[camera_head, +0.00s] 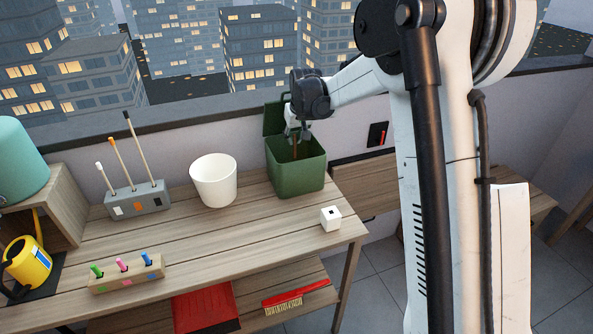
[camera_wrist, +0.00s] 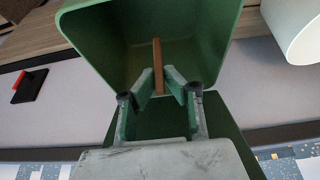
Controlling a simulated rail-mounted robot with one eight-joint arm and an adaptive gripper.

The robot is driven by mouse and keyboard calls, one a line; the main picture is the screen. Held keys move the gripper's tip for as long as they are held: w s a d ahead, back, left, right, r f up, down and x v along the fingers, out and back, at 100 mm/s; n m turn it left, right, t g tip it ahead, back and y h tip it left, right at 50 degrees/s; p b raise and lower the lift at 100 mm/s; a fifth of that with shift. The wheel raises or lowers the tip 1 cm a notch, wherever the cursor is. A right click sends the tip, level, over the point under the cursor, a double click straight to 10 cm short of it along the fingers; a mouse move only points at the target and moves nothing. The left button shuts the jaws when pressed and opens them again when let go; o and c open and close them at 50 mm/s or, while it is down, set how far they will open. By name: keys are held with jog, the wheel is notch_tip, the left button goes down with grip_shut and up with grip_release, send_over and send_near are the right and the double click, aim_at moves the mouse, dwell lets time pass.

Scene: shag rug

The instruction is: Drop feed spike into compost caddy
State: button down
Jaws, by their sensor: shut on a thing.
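The compost caddy (camera_head: 297,175) is a green square bin at the back right of the wooden table, its lid tipped up at the back. My gripper (camera_head: 297,133) is over its open mouth, pointing down. The feed spike (camera_head: 295,150) is a thin brown stick that hangs from my gripper into the mouth of the caddy. In the wrist view my gripper (camera_wrist: 160,80) has its fingertips closed on the upper end of the spike (camera_wrist: 157,56). The caddy (camera_wrist: 85,40) surrounds the spike's lower part there. I cannot tell whether the spike's tip touches the caddy.
A white pot (camera_head: 213,182) stands left of the caddy, and a white cube (camera_head: 330,219) sits in front. A grey holder (camera_head: 137,201) with three sticks, a wooden block (camera_head: 126,274) with coloured pegs and a yellow watering can (camera_head: 27,262) are further left. The table's middle is clear.

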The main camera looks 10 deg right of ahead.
aim_at(295, 154)
notch_tip(295, 154, down, 7)
jog(key=shift+f, duration=0.1)
dwell(0.3)
jog(key=shift+f+b, duration=0.6)
jog(key=shift+b, duration=0.05)
jog(key=c, duration=1.8)
grip_release()
jog(key=shift+r, duration=0.1)
